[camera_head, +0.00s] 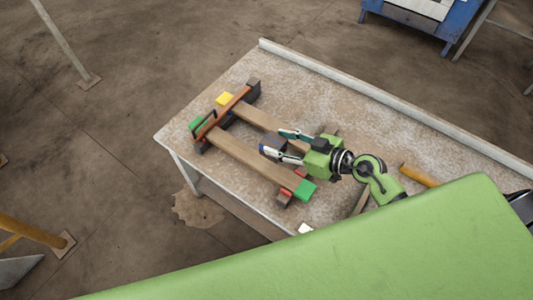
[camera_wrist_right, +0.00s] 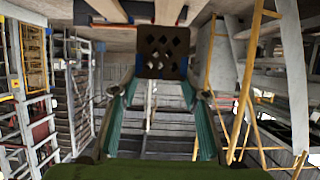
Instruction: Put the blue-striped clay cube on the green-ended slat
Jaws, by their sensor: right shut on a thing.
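The blue-striped clay cube (camera_head: 271,145) is dark and sits between the fingertips of my right gripper (camera_head: 278,143). In the right wrist view, the brown cube (camera_wrist_right: 162,53) shows a face with several holes and blue at its sides. My right gripper is shut on it. The green-ended slat (camera_head: 247,155) is a long wooden board with a green block at each end. In the head view the cube appears beside its upper edge, towards the yellow-ended slat; its height above the boards is hard to tell. My left gripper is not in view.
A yellow-ended slat (camera_head: 262,117) lies parallel behind. An orange bar with a black handle (camera_head: 222,112) crosses the slats' left ends. A red and dark support (camera_head: 287,196) is under the near green end. The worktable (camera_head: 345,105) is clear at the back. An orange-handled tool (camera_head: 418,175) lies right.

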